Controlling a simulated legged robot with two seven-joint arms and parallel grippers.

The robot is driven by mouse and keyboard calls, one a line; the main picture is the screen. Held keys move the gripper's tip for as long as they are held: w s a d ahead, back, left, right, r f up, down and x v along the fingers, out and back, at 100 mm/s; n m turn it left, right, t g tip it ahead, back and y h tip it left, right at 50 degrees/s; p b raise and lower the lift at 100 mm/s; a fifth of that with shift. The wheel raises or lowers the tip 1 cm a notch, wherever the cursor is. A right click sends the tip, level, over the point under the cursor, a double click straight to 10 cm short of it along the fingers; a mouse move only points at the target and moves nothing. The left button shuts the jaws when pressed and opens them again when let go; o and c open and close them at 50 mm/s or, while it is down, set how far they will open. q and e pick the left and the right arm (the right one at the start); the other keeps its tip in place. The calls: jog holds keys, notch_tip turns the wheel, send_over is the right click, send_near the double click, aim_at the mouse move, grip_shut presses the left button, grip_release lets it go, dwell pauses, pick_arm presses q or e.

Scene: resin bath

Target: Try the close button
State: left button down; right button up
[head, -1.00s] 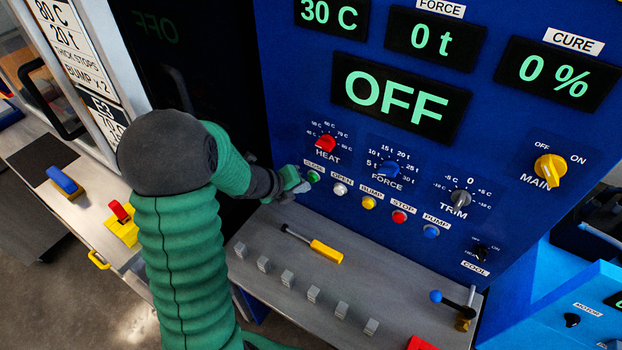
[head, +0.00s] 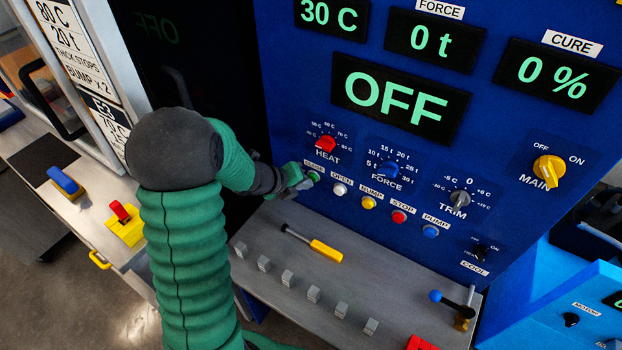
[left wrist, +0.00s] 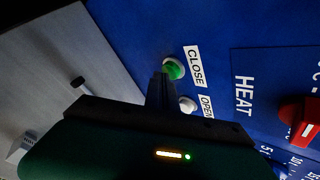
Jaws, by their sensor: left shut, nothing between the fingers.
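The green CLOSE button (head: 315,176) is at the left end of a row of buttons on the blue press panel. It also shows in the left wrist view (left wrist: 174,69), under its CLOSE label (left wrist: 194,66). My left gripper (head: 306,183) is shut and empty, with its fingertips right at the button. In the left wrist view its fingertips (left wrist: 161,82) overlap the button's lower left edge. I cannot tell whether they press it. The large display (head: 398,96) reads OFF. The MAIN knob (head: 549,168) is yellow. My right gripper is not in view.
The white OPEN button (head: 340,189) sits close beside the CLOSE button, with yellow, red and blue buttons further right. The red HEAT knob (head: 325,144) is just above. A grey shelf (head: 375,290) below carries a yellow-handled tool (head: 325,250) and several small grey blocks.

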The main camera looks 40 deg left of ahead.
pick_arm(q)
jog(key=shift+w, duration=0.25)
dwell(0.5)
jog(key=shift+s+d, duration=0.1)
jog(key=shift+s, duration=0.85)
jog(key=shift+s+d+b, duration=0.15)
jog(key=shift+s+b, duration=0.1)
jog(key=shift+s, duration=1)
jog(key=shift+s+d+b, duration=0.1)
jog(key=shift+s+b, duration=0.15)
jog(key=shift+s, duration=0.95)
